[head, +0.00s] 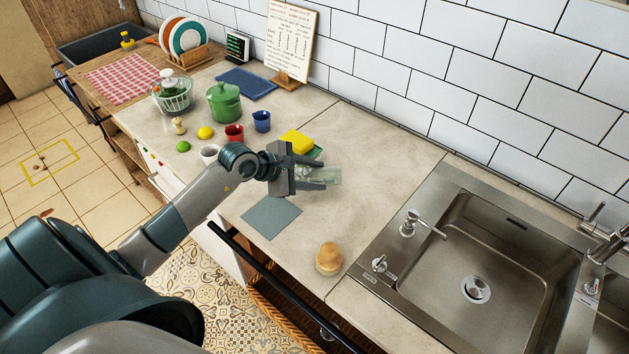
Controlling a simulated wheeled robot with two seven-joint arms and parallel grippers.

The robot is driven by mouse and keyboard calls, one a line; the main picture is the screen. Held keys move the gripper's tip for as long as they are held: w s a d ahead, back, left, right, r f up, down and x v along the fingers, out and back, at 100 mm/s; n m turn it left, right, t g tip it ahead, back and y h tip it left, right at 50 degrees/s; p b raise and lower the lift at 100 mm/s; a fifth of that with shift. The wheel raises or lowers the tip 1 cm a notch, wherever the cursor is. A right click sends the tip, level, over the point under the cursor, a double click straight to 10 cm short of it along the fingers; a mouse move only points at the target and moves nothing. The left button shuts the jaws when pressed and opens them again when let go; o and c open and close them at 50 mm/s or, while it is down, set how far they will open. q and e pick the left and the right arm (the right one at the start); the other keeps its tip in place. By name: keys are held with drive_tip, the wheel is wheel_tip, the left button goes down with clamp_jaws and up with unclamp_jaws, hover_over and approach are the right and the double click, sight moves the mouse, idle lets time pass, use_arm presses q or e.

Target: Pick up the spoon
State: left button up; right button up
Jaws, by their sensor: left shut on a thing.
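My left gripper (318,172) reaches over the counter from the left, with its fingers pointing right. It is shut on a pale, see-through greenish thing (331,175) that looks like a glass lying sideways; its fingers partly hide it. I cannot tell whether it touches the counter. I cannot make out a spoon anywhere in this view. My right gripper is not in view.
A yellow sponge (297,140) lies just behind the gripper. A grey-blue cloth (271,217) and a bun (329,258) lie in front. A steel sink (452,222) is on the right. Cups, fruit and a green pot (223,103) stand at the left.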

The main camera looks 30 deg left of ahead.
use_arm(q)
wheel_tip(320, 180, down, 2)
drive_tip(key=shift+p, duration=0.4)
drive_tip(key=shift+f, duration=0.4)
drive_tip(key=o, duration=1.2)
drive_tip(key=shift+f, duration=0.1)
